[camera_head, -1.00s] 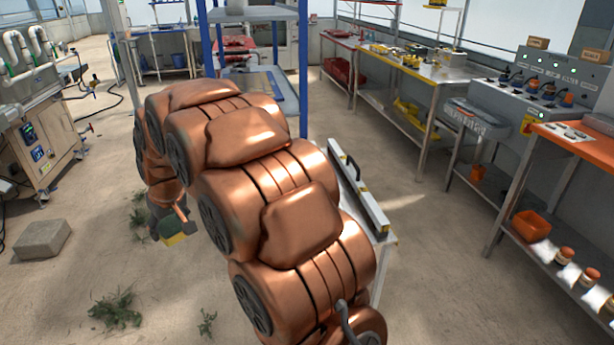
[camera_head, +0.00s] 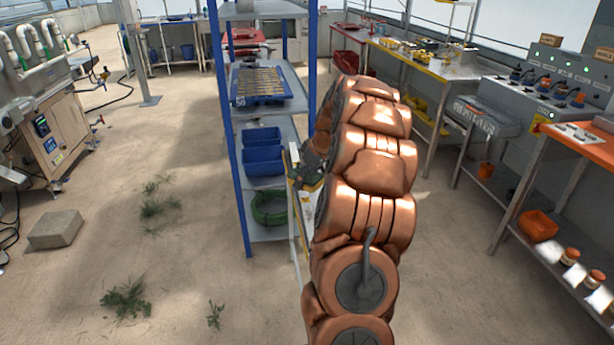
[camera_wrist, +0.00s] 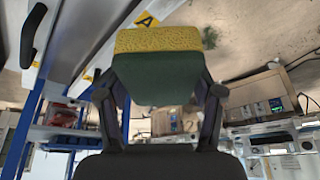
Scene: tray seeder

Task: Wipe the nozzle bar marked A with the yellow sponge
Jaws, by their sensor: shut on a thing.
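My gripper (camera_wrist: 160,95) is shut on the sponge (camera_wrist: 158,42), which has a yellow layer and a dark green layer. In the wrist view the sponge sits between the two fingers, its yellow face pointing away from the palm. A yellow tag marked A (camera_wrist: 147,19) shows just beyond the sponge, on a pale strip that appears to belong to the nozzle bar. I cannot tell whether sponge and bar touch. In the head view my gripper (camera_head: 312,168) is beside the blue-posted rack, and my arm hides most of the bar and its stand.
The blue-posted rack (camera_head: 237,150) stands close on the left, with a blue tray (camera_head: 258,100), blue bins (camera_head: 263,160) and a green coil (camera_head: 270,208). An orange-topped bench (camera_head: 575,140) is at right.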

